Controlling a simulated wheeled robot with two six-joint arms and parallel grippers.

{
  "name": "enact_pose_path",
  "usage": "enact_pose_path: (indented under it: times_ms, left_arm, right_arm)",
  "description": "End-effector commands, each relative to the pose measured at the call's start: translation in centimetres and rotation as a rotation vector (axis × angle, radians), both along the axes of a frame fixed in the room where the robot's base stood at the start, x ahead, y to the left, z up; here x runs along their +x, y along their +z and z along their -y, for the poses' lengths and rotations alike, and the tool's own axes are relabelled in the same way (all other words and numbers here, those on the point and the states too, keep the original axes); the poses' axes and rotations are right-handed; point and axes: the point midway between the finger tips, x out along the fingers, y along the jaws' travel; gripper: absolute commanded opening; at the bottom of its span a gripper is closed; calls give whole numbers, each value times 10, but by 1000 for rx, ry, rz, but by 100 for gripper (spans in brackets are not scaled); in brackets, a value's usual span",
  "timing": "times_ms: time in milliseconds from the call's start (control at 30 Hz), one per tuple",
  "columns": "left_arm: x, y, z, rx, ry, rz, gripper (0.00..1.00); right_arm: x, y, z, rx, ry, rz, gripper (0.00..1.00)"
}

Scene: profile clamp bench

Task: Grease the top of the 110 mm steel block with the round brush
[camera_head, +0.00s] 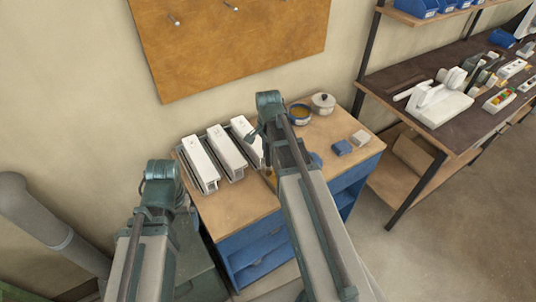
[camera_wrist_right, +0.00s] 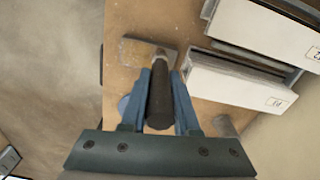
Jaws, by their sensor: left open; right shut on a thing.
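My right gripper (camera_wrist_right: 160,110) is shut on the dark handle (camera_wrist_right: 160,95) of a tool that I take to be the round brush. A grey collar shows past the handle, over the bench top; the bristles cannot be made out. A flat grey metal piece (camera_wrist_right: 135,50) shows at the tool's far end, perhaps the steel block; I cannot tell whether they touch. In the head view my right arm covers the middle of the bench and hides the tool. My left arm is left of the bench, its gripper (camera_head: 188,205) open and hard to make out.
Several white clamp units (camera_head: 225,152) stand in a row at the bench's (camera_head: 232,210) left. A grease tin (camera_head: 300,114), a lidded pot (camera_head: 323,103), a blue block (camera_head: 342,147) and a pale block (camera_head: 360,138) stand right of my arm. A cluttered workbench (camera_head: 400,82) is further right.

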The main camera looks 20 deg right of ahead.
Motion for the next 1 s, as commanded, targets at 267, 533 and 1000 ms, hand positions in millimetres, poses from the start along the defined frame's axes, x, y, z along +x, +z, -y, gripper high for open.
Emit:
enact_pose_path:
  times_ms: [267,533,1000]
  left_arm:
    - [0,-1,0,0,0,0,100]
    - [0,-1,0,0,0,0,100]
    - [0,1,0,0,0,0,100]
  right_arm:
    - [4,-1,24,-1,-2,0,0]
    - [5,-1,37,-2,-1,1,0]
    - [17,1,35,-1,-1,0,0]
